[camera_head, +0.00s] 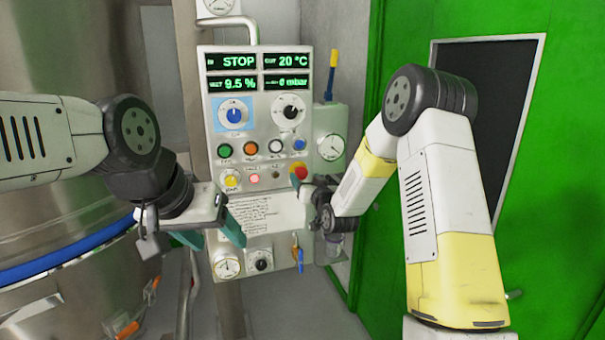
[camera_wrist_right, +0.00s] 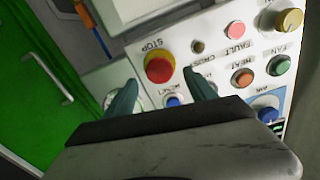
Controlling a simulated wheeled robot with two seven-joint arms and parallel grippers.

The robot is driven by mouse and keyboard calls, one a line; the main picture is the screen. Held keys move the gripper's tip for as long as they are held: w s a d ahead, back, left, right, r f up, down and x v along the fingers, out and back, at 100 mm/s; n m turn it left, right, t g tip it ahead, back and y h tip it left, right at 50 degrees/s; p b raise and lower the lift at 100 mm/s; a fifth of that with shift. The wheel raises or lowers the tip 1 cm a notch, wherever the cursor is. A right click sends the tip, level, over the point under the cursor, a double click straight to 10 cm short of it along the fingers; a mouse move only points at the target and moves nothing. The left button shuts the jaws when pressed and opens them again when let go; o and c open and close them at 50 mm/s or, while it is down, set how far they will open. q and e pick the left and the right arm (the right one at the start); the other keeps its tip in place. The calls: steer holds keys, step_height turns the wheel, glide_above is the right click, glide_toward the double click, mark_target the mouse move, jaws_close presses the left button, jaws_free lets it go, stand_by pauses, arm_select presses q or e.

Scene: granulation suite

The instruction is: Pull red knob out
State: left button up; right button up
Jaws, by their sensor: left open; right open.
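The red knob (camera_head: 300,171) is a round mushroom button on a yellow base, at the right edge of the control panel. In the right wrist view the red knob (camera_wrist_right: 159,67) sits under the STOP label. My right gripper (camera_head: 301,184) is close in front of it, partly covering its lower side in the head view. In the right wrist view its two teal fingers (camera_wrist_right: 160,89) are open and empty, with the knob just beyond the tips, between their lines. I cannot tell whether they touch it. My left gripper (camera_head: 211,235) is open and empty, low at the panel's left.
The control panel (camera_head: 208,118) carries displays, dials and coloured buttons close around the knob. A white label plate (camera_head: 258,213) lies below. A steel vessel (camera_head: 75,60) stands left, a green door (camera_head: 400,35) right. A gauge (camera_head: 331,147) is beside the panel.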

mark_target(302, 174)
steer(key=x, duration=0.5)
steer(key=shift+w+a, duration=0.15)
steer(key=shift+w, duration=0.15)
